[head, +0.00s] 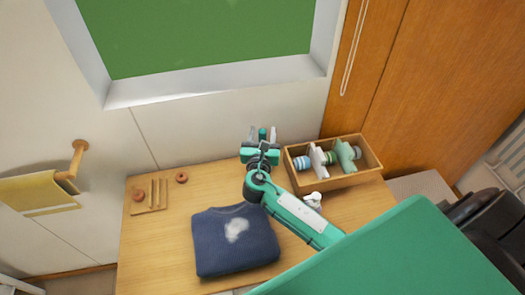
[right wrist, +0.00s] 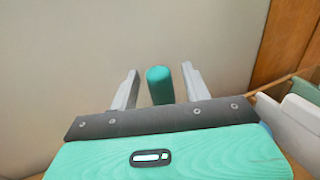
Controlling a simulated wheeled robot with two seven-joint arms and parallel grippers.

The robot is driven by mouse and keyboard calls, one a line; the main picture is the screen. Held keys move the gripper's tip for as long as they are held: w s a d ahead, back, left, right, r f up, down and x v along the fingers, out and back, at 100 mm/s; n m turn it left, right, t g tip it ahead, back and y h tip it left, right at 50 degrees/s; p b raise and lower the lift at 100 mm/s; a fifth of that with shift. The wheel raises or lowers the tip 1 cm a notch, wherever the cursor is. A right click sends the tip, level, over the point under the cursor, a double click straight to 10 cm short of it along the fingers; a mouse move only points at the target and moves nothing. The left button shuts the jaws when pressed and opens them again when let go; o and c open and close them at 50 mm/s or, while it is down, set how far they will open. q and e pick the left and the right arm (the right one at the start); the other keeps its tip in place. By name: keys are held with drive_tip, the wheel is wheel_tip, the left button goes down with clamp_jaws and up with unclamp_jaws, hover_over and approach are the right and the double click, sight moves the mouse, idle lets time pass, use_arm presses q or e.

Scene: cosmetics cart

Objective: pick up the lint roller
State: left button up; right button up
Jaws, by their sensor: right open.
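A teal rounded cylinder (right wrist: 160,86), which looks like the lint roller's handle, stands between the fingers of my right gripper in the right wrist view. It also shows as a small teal tip (head: 262,134) in the head view. My right gripper (head: 262,130) is open, at the back edge of the table near the wall. Its pale fingers (right wrist: 160,70) lie on both sides of the cylinder, with a visible gap on each side. The rest of the roller is hidden behind the gripper body. My left gripper is not in view.
A wooden box (head: 358,177) with striped rolls and white and green pieces stands just right of the gripper. A folded navy sweater (head: 215,258) lies in front. A wooden rack (head: 149,208) and brown rings (head: 181,177) are at left. The wall is close behind.

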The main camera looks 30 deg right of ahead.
drive_tip(key=c, duration=1)
drive_tip(key=shift+c, duration=0.2)
